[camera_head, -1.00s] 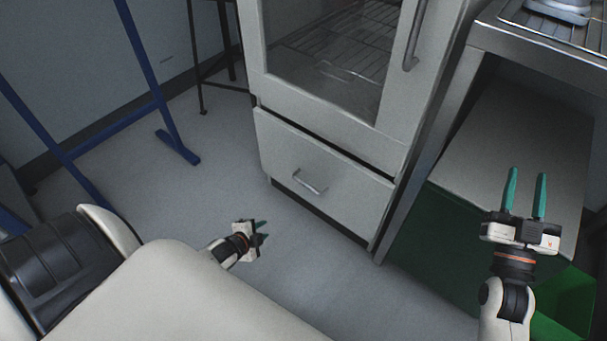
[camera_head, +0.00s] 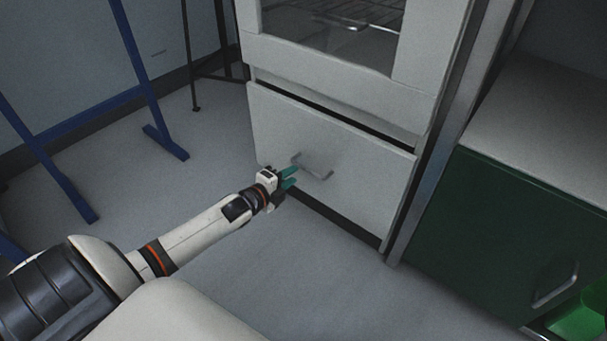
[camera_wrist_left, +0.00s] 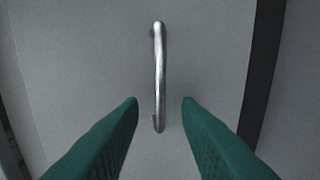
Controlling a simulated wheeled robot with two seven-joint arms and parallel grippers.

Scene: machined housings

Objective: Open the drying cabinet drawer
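The drying cabinet (camera_head: 345,103) stands ahead, with its pale drawer (camera_head: 360,190) at the bottom, shut against the frame. The drawer has a metal bar handle (camera_head: 314,170). My left gripper (camera_head: 291,178) is just in front of the drawer, close to the left end of the handle. In the left wrist view the handle (camera_wrist_left: 160,75) runs upright between the two spread green fingers (camera_wrist_left: 160,110). The fingertips flank its lower end, with a gap on each side. The gripper is open and empty. My right gripper is out of view.
A dark green cabinet (camera_head: 510,235) with a metal handle and a pale top stands to the right. A blue frame (camera_head: 150,90) and a dark stand (camera_head: 190,60) are at the left. The floor (camera_head: 300,280) in front of the drawer is clear.

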